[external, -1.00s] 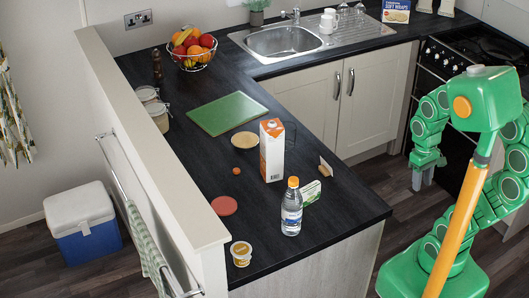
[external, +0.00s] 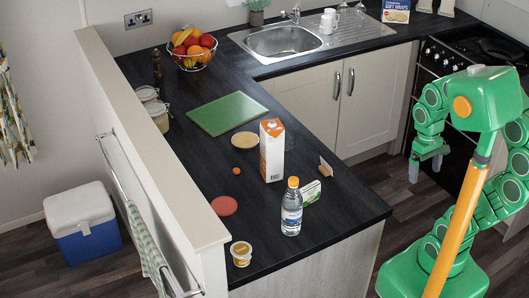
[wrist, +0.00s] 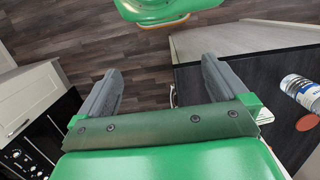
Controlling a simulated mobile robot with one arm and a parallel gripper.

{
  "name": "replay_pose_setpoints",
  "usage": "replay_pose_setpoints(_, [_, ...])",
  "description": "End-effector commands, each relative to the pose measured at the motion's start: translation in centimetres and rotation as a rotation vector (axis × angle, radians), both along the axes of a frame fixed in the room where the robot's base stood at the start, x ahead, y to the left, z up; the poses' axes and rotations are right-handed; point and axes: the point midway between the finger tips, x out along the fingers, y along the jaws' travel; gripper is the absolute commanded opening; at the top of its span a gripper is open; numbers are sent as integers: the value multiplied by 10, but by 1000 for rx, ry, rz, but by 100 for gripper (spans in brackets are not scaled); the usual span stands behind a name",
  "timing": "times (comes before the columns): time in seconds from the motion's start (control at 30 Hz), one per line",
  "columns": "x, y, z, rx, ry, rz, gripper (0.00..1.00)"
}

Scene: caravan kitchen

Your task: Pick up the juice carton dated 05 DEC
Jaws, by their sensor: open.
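A tall white and orange carton (external: 272,155) stands upright on the dark counter, behind the water bottle; it is the only juice-type carton I can make out. Its date is too small to read. My gripper (external: 425,166) is off to the right of the counter, in front of the oven and well apart from the carton. In the wrist view my gripper (wrist: 161,66) has its two grey fingers spread, with nothing between them but the floor beyond. I cannot make out the carton in that view.
A water bottle (external: 291,208) stands in front of the carton; it also shows in the wrist view (wrist: 300,92). A small green and white box (external: 312,192), a brown block (external: 326,169), a red disc (external: 224,206) and a tub (external: 241,254) are nearby. A green board (external: 227,113) lies behind.

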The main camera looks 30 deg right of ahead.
Motion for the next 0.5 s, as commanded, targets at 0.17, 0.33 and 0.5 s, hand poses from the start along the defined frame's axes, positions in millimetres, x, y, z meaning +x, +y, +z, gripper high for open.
replay_pose_setpoints(0.17, [14, 14, 6, 39, -2, -34, 100])
replay_pose_setpoints(0.33, [33, 33, 6, 96, -2, -83, 100])
replay_pose_setpoints(0.5, [58, 58, 7, 168, 5, -157, 100])
